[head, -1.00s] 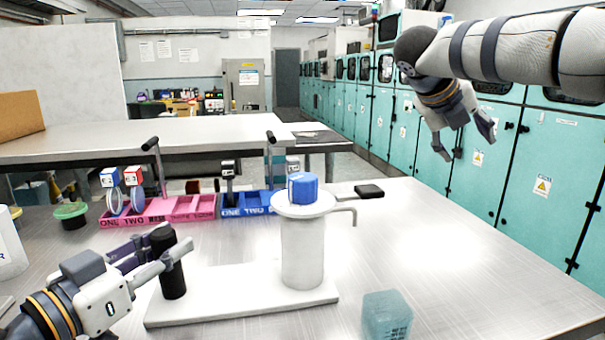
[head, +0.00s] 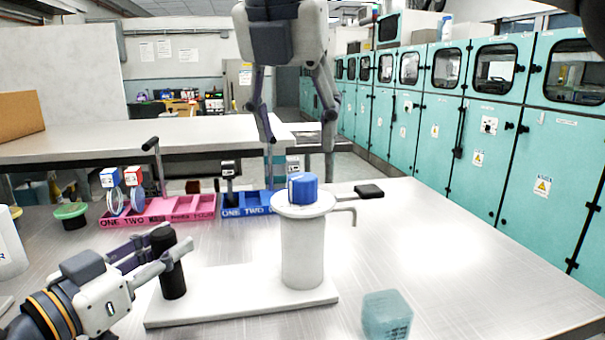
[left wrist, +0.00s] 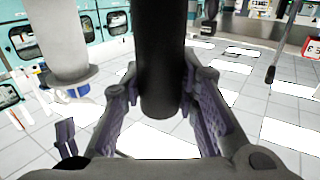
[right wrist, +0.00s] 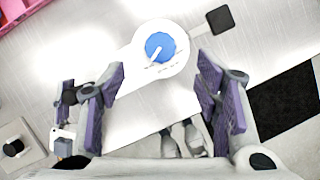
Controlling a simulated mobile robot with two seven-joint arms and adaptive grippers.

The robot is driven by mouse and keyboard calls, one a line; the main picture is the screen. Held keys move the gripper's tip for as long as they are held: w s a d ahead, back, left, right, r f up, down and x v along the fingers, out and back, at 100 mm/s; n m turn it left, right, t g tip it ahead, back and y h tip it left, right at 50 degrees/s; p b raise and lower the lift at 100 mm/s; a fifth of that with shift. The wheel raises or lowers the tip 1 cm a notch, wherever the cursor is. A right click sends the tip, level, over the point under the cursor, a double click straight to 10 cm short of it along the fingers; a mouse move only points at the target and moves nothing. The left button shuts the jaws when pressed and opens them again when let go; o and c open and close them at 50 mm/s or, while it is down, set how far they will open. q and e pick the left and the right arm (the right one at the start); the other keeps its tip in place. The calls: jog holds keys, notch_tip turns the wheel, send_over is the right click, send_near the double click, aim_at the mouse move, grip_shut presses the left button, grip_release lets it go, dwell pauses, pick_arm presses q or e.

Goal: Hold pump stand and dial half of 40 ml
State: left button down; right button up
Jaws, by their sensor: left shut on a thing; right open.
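The pump stand has a white base (head: 240,300), a white column (head: 302,255) and a blue dial (head: 303,188) on its round top. A black upright handle (head: 170,262) stands at the base's left end. My left gripper (head: 172,255) is shut on this black handle; the left wrist view shows the handle (left wrist: 160,60) between its fingers. My right gripper (head: 293,140) is open and empty, high above the stand, pointing down. In the right wrist view the blue dial (right wrist: 160,46) lies between and beyond the open fingers.
A pink tray (head: 185,210) and a blue tray (head: 245,205) stand behind the pump stand. A bent spout (head: 348,210) and a black block (head: 369,191) project to the right of the stand's top. The table's right side is clear.

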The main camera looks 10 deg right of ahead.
aim_at(302, 177)
jog(key=x, duration=0.9)
grip_shut()
dwell(0.4)
